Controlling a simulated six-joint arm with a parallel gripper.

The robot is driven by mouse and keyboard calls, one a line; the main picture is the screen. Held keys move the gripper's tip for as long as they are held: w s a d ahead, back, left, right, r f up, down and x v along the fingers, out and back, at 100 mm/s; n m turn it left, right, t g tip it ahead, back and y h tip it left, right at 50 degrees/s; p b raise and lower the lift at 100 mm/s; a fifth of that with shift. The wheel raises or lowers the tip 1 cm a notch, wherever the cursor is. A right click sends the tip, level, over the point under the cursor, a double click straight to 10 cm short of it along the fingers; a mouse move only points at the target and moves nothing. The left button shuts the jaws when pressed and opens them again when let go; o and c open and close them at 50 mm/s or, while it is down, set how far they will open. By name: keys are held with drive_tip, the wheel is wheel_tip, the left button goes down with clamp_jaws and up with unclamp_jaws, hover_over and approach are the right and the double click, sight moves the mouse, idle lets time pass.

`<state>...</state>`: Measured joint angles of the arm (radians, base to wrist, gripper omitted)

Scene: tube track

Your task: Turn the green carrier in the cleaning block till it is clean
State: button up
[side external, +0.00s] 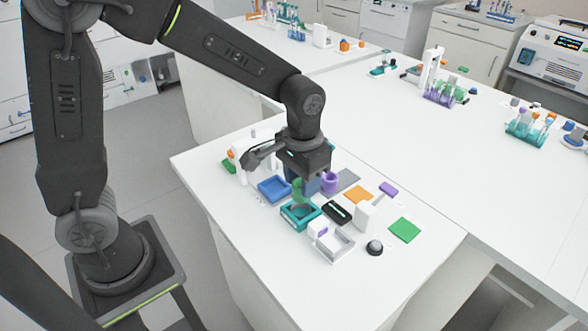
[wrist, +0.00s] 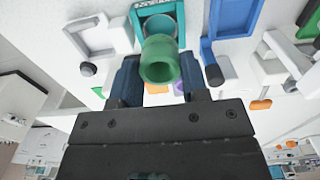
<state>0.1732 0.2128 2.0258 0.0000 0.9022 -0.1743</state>
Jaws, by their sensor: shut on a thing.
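The green carrier (wrist: 160,60) is a hollow, round, cup-like piece. My gripper (wrist: 160,76) is shut on it, with one dark blue finger on each side. In the side view the carrier (side external: 299,190) shows under my gripper (side external: 305,186), partly hidden by the fingers. A teal block (side external: 300,215) with a round recess, likely the cleaning block, stands just below and in front of it. In the wrist view the carrier overlaps the teal block (wrist: 138,18), and the recess shows behind it. The carrier looks raised above the block; any contact is unclear. Dirt on it cannot be made out.
A blue tray (side external: 273,188) is left of the teal block. A black device (side external: 337,212), a purple cup (side external: 329,181), a white-grey open box (side external: 337,243) and a white block (side external: 365,216) crowd its right. A green pad (side external: 405,229) and a black knob (side external: 375,247) lie farther right.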

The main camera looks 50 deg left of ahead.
drive_tip(key=shift+f, duration=2.7)
drive_tip(key=n, duration=1.3)
drive_tip(key=m, duration=0.6)
drive_tip(key=shift+m, duration=0.4)
drive_tip(key=m, duration=0.6)
